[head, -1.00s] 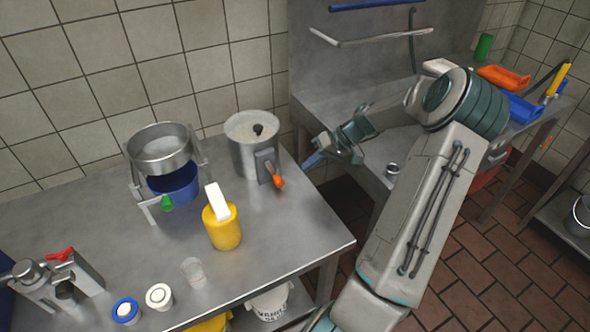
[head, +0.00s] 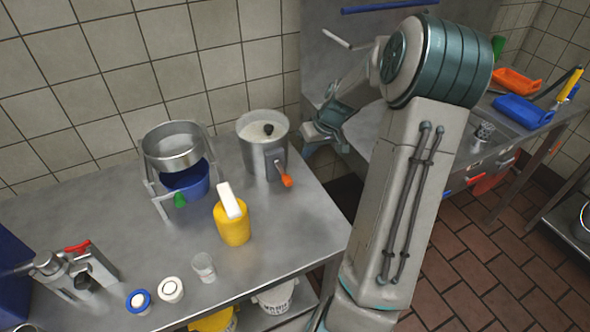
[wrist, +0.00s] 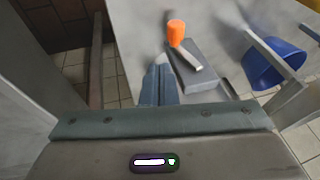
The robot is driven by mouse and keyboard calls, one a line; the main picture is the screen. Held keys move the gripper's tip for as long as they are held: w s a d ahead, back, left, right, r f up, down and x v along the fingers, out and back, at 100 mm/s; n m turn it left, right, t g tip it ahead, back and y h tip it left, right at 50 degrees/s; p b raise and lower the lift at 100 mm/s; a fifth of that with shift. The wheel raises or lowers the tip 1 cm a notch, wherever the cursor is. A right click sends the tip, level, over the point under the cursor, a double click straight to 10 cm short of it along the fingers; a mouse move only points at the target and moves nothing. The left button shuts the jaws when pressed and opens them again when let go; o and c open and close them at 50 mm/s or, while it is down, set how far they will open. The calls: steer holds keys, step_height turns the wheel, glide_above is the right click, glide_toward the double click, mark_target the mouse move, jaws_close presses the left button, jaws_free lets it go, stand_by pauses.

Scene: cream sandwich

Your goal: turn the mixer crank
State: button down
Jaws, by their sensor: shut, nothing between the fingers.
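A steel pot (head: 251,155) with a black knob on top and an orange-handled crank (head: 285,180) on its front right side stands at the table's back right. In the wrist view the orange handle (wrist: 176,32) rises beyond my fingertips, next to a grey block and lever (wrist: 186,60). My gripper (head: 309,143) is to the right of the pot, above the table's right edge. It also shows in the wrist view (wrist: 161,62), its blue fingers together and empty. The fingers look close to the handle, but I cannot tell whether they touch it.
A steel pan on a stand (head: 172,150) holds a blue bowl (head: 188,185) below, with a green handle. A yellow container (head: 232,226) stands in front. A red-handled device (head: 75,268), small cups and a clear glass (head: 203,267) are at front left. A gap separates the table from the right counter.

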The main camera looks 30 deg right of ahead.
mark_target(289, 177)
steer(key=x, duration=0.2)
steer(key=a+x, duration=0.1)
steer(key=x, duration=0.2)
steer(key=s+x, duration=0.1)
steer(key=x, duration=0.2)
steer(key=shift+a, duration=0.4)
steer(key=shift+a+f+y, duration=0.15)
steer(key=shift+f+y, duration=0.2)
steer(key=shift+y, duration=0.55)
